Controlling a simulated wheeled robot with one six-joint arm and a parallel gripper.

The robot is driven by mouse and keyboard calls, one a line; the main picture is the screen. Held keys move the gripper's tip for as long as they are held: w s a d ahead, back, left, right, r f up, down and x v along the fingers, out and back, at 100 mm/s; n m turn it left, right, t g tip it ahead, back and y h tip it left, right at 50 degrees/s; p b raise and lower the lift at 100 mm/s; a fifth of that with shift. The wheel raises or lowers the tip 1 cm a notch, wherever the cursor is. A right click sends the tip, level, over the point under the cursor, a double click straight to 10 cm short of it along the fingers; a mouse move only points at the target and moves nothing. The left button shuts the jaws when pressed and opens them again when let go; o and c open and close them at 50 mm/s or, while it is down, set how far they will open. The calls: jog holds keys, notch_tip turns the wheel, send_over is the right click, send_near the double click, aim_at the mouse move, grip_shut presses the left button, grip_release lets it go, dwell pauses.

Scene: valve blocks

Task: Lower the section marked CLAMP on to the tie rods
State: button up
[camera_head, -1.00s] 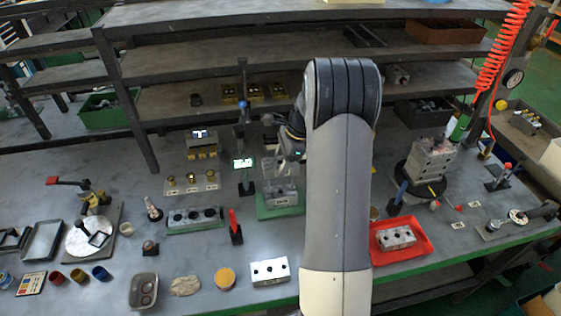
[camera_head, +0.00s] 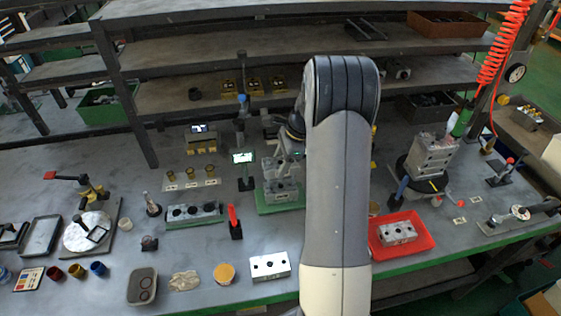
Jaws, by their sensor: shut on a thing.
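My gripper (camera_head: 284,160) is above the green fixture plate (camera_head: 282,209) at the middle of the bench, partly hidden behind my own arm. It is shut on a grey metal section (camera_head: 283,171), held over the stack. Below it a grey block (camera_head: 281,190) stands on the green plate. The tie rods are too small and too covered to make out clearly, and I cannot tell whether the held section touches the block. No CLAMP marking is legible at this size.
A small screen on a stand (camera_head: 243,158) is close on the left. A three-hole grey block (camera_head: 194,214) and a red-handled tool (camera_head: 234,222) are front left. A white block (camera_head: 270,266) is in front. A red tray (camera_head: 401,235) and a block stack (camera_head: 432,157) are right.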

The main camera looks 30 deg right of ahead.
jog(key=shift+f+b, duration=0.4)
jog(key=shift+f, duration=0.3)
jog(key=o, duration=1.4)
jog(key=b+v, duration=0.1)
jog(key=v, duration=0.9)
jog(key=shift+s+d+r, duration=0.1)
jog(key=shift+d+r, duration=0.1)
jog(key=shift+r, duration=0.15)
jog(key=p+x, duration=0.1)
jog(key=x, duration=0.9)
jog(key=shift+a+f, duration=0.25)
jog(key=shift+f, duration=0.1)
jog(key=shift+r+p, duration=0.35)
jog(key=shift+r, duration=0.15)
jog(key=shift+f, duration=0.1)
